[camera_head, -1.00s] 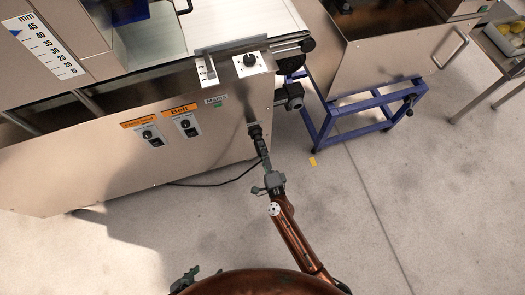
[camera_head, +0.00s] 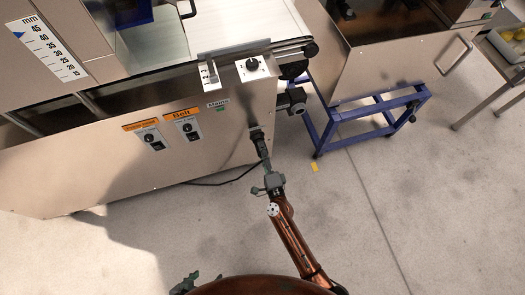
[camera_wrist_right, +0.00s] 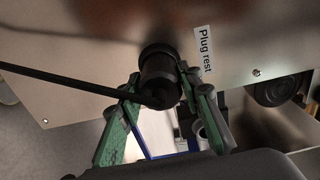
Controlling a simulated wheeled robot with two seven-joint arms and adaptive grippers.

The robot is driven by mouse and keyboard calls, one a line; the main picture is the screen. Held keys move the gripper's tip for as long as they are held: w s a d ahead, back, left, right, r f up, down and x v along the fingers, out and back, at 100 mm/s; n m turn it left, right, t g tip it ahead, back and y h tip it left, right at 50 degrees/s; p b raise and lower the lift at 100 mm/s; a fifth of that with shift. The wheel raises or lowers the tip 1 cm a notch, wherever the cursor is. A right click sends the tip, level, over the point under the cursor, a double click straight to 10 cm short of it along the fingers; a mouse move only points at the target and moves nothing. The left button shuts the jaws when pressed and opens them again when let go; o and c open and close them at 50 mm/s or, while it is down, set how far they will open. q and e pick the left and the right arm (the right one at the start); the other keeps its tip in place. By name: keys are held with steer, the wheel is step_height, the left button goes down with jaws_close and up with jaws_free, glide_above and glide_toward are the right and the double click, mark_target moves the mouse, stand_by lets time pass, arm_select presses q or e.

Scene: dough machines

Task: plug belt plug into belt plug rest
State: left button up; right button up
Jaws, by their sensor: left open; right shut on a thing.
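The black belt plug (camera_wrist_right: 160,85) is between the green fingers of my right gripper (camera_wrist_right: 158,100), which is shut on it. Its front end is against or in a dark round fitting (camera_wrist_right: 156,50) on the steel panel, next to a "Plug rest" label (camera_wrist_right: 205,52). I cannot tell how deep it sits. A black cable runs left from the plug. In the head view the plug (camera_head: 257,136) and right gripper (camera_head: 264,165) are at the machine's lower right front. My left gripper (camera_head: 192,283) is open and empty at the bottom edge, partly hidden.
The machine front (camera_head: 90,165) carries two orange-labelled switches and a Mains label (camera_head: 217,103). The cable (camera_head: 215,184) lies along the machine's bottom edge. A blue wheeled frame (camera_head: 370,120) stands to the right. The floor in front is clear.

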steer(key=o, duration=1.3)
steer(key=shift+o, duration=0.4)
steer(key=shift+o, duration=1.1)
steer(key=shift+s, duration=0.15)
steer(key=shift+s+d, duration=0.15)
steer(key=shift+s, duration=0.2)
steer(key=shift+s+d, duration=0.1)
steer(key=shift+s, duration=0.1)
steer(key=shift+s+d, duration=0.1)
steer(key=shift+s, duration=0.25)
